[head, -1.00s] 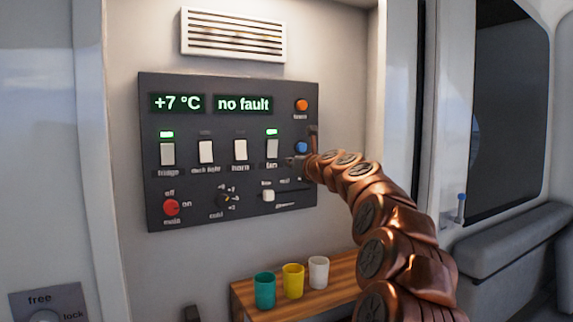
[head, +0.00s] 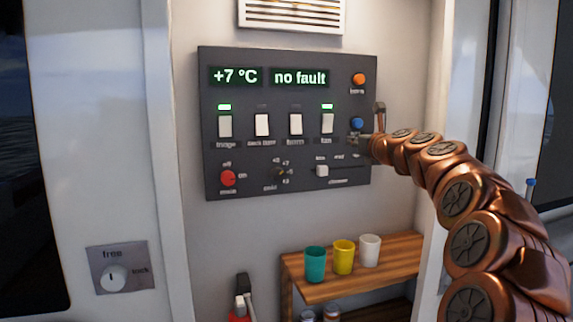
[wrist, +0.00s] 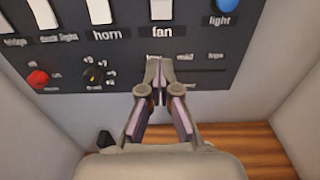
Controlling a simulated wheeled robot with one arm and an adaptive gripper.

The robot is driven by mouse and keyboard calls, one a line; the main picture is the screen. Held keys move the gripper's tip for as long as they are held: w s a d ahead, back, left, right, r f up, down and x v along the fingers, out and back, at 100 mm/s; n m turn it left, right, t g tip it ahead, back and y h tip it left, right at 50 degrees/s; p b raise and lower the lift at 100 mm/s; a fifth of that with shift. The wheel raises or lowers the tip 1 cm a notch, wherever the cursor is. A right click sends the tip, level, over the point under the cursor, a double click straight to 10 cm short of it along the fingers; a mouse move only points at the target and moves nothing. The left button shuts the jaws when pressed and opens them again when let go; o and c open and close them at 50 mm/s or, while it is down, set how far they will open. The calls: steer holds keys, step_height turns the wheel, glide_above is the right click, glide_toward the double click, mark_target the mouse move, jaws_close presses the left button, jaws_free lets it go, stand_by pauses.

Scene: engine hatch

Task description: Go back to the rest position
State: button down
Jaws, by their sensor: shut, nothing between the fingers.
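My gripper (head: 360,138) is at the right part of the dark control panel (head: 290,190), just below the blue button (head: 357,123) in the head view. In the wrist view my gripper (wrist: 159,66) is shut and empty, its fingertips over the left end of the slider scale, below the fan switch (wrist: 162,9). They hide the slider's knob there. I cannot tell whether the tips touch the panel. In the head view the white slider knob (head: 321,171) sits at the left end of its slot.
Green lights glow above the fridge switch (head: 225,126) and the fan switch. The displays read +7 °C and no fault. Below the panel, a wooden shelf (head: 350,285) holds teal (head: 315,264), yellow (head: 343,257) and white (head: 369,250) cups. A free/lock dial (head: 113,278) is at left.

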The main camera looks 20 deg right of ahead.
steer(key=s+a+f+n+g+y, duration=0.1)
steer(key=a+f+n+y, duration=0.2)
steer(key=a, duration=0.4)
steer(key=a+f+n+g, duration=0.2)
steer(key=a+n, duration=0.2)
steer(key=a, duration=0.2)
steer(key=s+a+f+n+g+y, duration=0.1)
steer(key=a+f+n+y, duration=0.2)
steer(key=a, duration=0.4)
steer(key=s+a+f+n+g, duration=0.5)
steer(key=s+a+f+n, duration=0.55)
steer(key=a, duration=0.25)
steer(key=s+a+f+n+g+h, duration=0.1)
steer(key=s+a+f+n+g, duration=0.2)
steer(key=s+f, duration=0.45)
steer(key=s+a+f+n+g, duration=0.1)
steer(key=s+f+n+g, duration=0.2)
steer(key=s+f+n, duration=0.45)
steer(key=s+d+f+n+g+h, duration=0.1)
steer(key=s+d+f+n+g, duration=0.1)
steer(key=s, duration=0.8)
steer(key=s+d+f+n+g+h, duration=0.2)
steer(key=s+f+n, duration=0.2)
steer(key=s, duration=0.6)
steer(key=shift+s+d+f, duration=0.25)
steer(key=shift+s, duration=0.05)
steer(key=shift+d, duration=0.1)
